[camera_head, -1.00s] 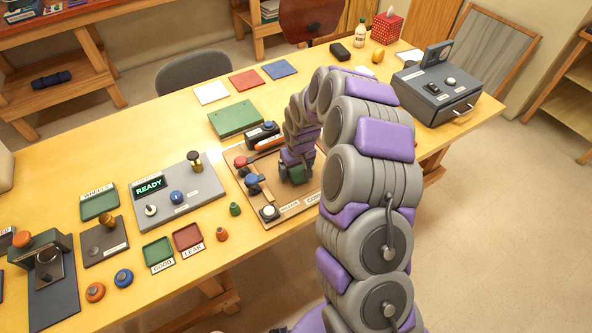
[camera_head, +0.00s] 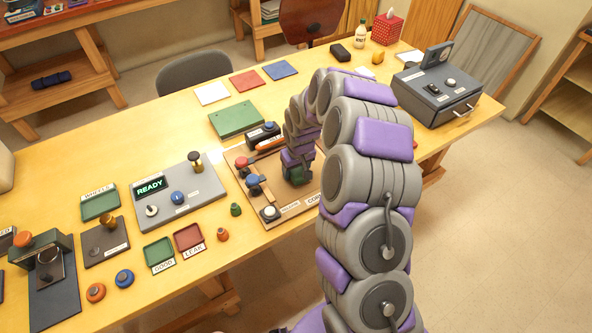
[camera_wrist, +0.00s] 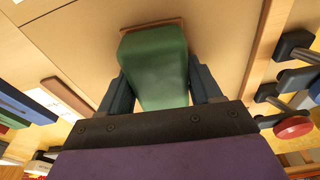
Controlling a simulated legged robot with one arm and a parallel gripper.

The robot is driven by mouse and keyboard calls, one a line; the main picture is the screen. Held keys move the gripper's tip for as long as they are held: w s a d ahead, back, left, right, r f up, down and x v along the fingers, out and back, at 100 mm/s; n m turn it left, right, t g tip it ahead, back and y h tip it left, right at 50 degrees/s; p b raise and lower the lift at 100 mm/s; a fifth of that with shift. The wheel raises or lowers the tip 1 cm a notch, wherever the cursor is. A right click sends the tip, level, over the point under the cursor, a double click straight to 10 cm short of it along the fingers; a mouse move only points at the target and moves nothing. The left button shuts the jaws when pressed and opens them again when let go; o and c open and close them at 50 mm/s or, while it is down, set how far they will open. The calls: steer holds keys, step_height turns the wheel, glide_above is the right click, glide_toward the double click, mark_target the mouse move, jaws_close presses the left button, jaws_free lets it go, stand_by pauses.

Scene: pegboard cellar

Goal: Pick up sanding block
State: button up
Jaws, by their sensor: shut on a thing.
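The sanding block is a green block with a thin brown layer along its far edge. In the wrist view the sanding block (camera_wrist: 155,60) sits between the two dark blue fingers of my gripper (camera_wrist: 160,88), which is shut on it. In the head view a dark green part of the sanding block (camera_head: 297,176) shows under my gripper (camera_head: 297,163), over the brown tool board (camera_head: 291,211). My arm hides part of the board. I cannot tell whether the block touches the board or is just above it.
Tools with a red knob (camera_head: 241,162) and a blue knob (camera_head: 252,180) lie left of my gripper. A grey READY panel (camera_head: 180,197) stands further left. A green box (camera_head: 237,119) lies behind the board.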

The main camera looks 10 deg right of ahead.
steer(key=shift+r, duration=0.1)
step_height(320, 180, up, 10)
steer(key=shift+r+p, duration=0.1)
steer(key=shift+p, duration=0.95)
